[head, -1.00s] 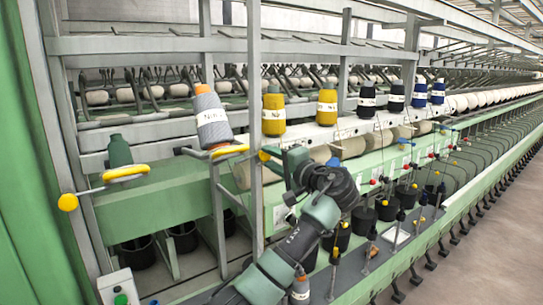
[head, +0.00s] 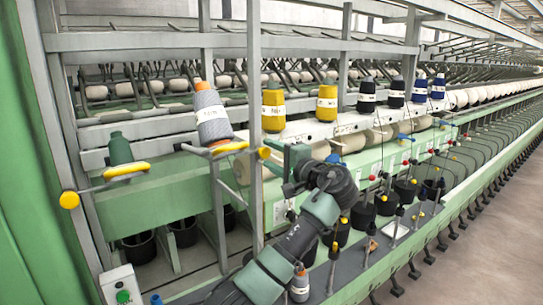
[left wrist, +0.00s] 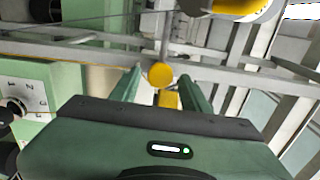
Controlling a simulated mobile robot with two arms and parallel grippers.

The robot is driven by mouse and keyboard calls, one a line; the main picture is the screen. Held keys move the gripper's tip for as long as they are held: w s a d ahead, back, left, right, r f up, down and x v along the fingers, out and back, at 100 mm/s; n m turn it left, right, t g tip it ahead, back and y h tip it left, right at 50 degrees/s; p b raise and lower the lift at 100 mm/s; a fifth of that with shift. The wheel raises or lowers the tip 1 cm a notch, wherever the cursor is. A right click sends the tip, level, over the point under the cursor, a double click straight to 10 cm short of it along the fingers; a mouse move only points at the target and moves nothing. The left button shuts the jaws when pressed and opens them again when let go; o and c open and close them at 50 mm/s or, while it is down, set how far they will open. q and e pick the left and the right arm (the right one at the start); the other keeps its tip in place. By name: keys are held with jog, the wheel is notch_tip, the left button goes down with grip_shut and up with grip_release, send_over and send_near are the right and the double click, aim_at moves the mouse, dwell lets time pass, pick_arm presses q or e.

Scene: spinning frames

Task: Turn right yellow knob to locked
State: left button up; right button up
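The right yellow knob (head: 264,153) is a small round ball at the end of a thin rod, beside the grey upright post. A yellow handle (head: 228,147) lies just left of it, under a grey yarn cone (head: 212,120). My left gripper (head: 276,154) is right at the knob, coming from the right. In the left wrist view its two green fingers are apart, with the knob (left wrist: 160,75) between or just beyond the tips; contact cannot be told. The left yellow knob (head: 69,200) sits far left, near another yellow handle (head: 126,170). My right gripper is not in view.
A grey post (head: 254,100) stands close to the left of my gripper. Yellow cones (head: 327,103) and dark cones stand on the white ledge behind. Black pots (head: 362,217) and thin spindles line the right. A numbered dial (left wrist: 14,108) shows in the left wrist view.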

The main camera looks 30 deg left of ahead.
pick_arm(q)
jog(key=shift+d, duration=0.1)
jog(key=shift+s+d+f+b, duration=0.15)
jog(key=shift+d+b, duration=0.15)
jog(key=shift+b, duration=0.05)
jog(key=b+v, duration=0.3)
jog(key=v, duration=0.4)
